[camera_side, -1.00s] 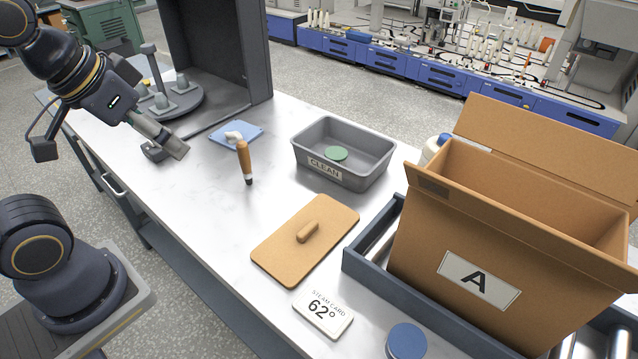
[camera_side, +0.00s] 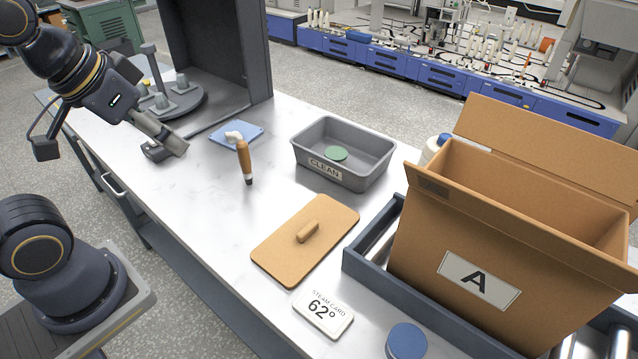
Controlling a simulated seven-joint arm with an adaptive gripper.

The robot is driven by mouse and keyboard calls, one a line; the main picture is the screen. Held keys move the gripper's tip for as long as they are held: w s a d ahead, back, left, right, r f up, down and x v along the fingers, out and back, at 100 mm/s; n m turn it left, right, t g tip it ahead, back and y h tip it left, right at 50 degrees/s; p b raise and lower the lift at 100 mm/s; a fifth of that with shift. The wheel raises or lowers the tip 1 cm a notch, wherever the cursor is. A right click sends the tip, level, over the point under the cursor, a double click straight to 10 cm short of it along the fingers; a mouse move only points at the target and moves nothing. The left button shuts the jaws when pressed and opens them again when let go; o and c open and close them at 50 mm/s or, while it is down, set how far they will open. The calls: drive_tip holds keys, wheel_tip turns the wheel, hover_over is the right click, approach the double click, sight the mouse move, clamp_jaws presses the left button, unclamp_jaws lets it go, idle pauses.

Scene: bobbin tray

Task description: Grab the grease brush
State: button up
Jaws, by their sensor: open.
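A brush-like tool (camera_side: 244,161) with an orange-brown handle and a dark lower end is on the white table (camera_side: 205,205), left of the grey bin.
A grey bin (camera_side: 372,178) marked CLEAN holds a green disc (camera_side: 336,153). A tan lid (camera_side: 283,257), a steam card (camera_side: 323,311) and a cardboard box (camera_side: 420,235) are nearer.

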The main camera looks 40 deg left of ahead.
drive_tip(key=w+a+r+t, duration=0.1)
drive_tip(key=w+r, duration=0.2)
drive_tip(key=w, duration=0.2)
drive_tip(key=n+g+y, duration=0.1)
drive_tip(key=n+g, duration=0.2)
hover_over(241, 144)
drive_tip(key=s+d, duration=0.2)
drive_tip(key=s, duration=0.4)
wheel_tip(241, 144, down, 9)
drive_tip(key=x, duration=1)
drive_tip(key=shift+w+a+r, duration=0.1)
drive_tip(key=shift+w+a, duration=0.05)
drive_tip(key=shift+w, duration=0.1)
drive_tip(key=x, duration=0.5)
drive_tip(key=shift+w+a+f, duration=0.2)
drive_tip(key=shift+w+f, duration=0.05)
drive_tip(key=shift+w, duration=0.25)
clamp_jaws()
